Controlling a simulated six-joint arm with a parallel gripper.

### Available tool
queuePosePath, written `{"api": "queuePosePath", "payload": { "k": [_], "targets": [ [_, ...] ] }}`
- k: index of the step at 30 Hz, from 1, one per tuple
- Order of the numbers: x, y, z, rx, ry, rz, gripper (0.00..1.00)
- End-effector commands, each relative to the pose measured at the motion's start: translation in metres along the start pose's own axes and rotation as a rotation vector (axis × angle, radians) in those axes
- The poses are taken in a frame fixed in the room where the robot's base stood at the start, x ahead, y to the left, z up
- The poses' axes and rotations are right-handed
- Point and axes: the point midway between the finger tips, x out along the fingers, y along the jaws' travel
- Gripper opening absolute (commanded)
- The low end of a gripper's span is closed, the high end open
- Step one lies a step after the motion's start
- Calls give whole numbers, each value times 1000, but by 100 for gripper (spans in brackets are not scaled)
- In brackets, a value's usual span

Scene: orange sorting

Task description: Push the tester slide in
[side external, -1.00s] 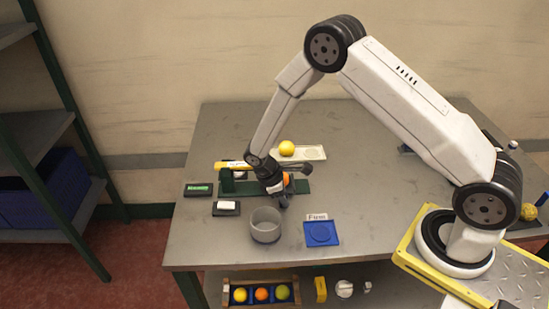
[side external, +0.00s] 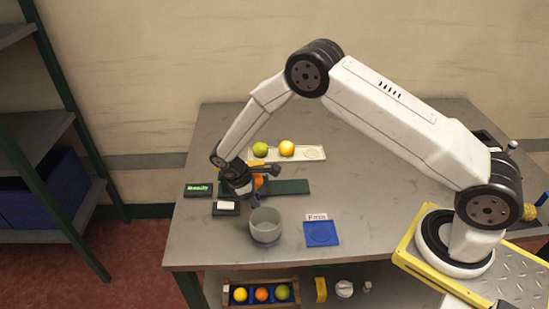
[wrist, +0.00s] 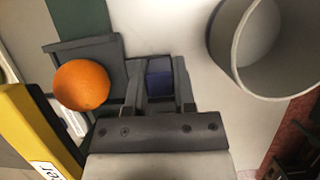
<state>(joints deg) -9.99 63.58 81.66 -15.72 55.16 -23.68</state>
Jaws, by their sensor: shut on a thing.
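The tester slide (wrist: 85,46) is a grey tray, and the orange (wrist: 82,85) sits on it; the orange also shows in the side view (side external: 260,181). My gripper (wrist: 159,70) is shut on the slide's dark blue handle (wrist: 159,77), which shows between the two fingers. In the side view my gripper (side external: 252,199) is low at the left part of the green tester base (side external: 291,187). The yellow tester housing (wrist: 25,125) is at the left of the wrist view, close to the orange. In the side view my wrist hides most of the housing and slide.
A grey cup (side external: 265,227) stands just in front of my gripper. A blue pad (side external: 321,234) labelled Firm lies to its right. A display with green text (side external: 198,190) and a white-topped block (side external: 226,208) are at left. A tray (side external: 315,153) with green and yellow fruit stands behind.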

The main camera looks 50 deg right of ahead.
Motion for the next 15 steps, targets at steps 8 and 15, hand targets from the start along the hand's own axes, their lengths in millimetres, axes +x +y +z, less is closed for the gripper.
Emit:
{"api": "queuePosePath", "payload": {
  "k": [8, 15],
  "targets": [
    [-4, 0, -6, 2, 20, 7, 68],
    [-2, 0, -4, 1, 14, 5, 68]
  ]
}}
